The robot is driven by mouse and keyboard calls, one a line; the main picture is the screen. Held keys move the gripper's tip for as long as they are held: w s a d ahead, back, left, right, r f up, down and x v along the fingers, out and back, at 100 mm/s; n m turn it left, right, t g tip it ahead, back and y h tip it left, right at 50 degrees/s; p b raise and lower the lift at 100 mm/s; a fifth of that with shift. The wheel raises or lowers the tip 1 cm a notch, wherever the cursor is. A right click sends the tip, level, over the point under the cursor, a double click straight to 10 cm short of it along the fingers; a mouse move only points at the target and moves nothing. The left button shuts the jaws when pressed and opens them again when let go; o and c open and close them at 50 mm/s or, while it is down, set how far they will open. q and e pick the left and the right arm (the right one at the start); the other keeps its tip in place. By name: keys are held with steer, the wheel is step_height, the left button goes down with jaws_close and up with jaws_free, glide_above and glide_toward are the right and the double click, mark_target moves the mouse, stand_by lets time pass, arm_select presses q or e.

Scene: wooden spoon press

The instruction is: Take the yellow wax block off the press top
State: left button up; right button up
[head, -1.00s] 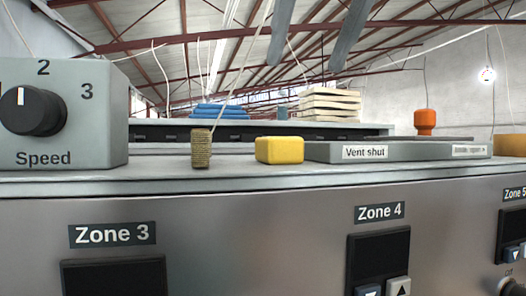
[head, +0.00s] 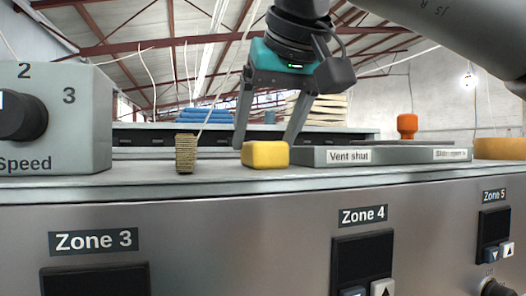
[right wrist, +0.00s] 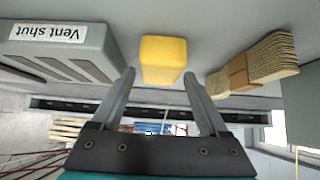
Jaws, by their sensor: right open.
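The yellow wax block (head: 265,155) sits on the press top (head: 215,175) near its front edge, just left of the grey vent box. My right gripper (head: 267,143) comes down from above with its fingers spread, one on each side of the block in the head view. In the right wrist view the block (right wrist: 163,60) lies beyond and between the open fingertips (right wrist: 160,76), with gaps on both sides. Nothing is held. My left gripper does not show.
The "Vent shut" box (head: 385,155) stands close right of the block. An orange knob (head: 407,126) is behind the vent box.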

steer(key=x, duration=0.2)
steer(key=shift+w+a+f, duration=0.1)
steer(key=shift+w+f, duration=0.15)
steer(key=shift+w, duration=0.05)
steer(key=shift+r, duration=0.1)
jaws_close()
stand_by(0.3)
steer(key=shift+r+p, duration=0.7)
steer(key=shift+r, duration=4.25)
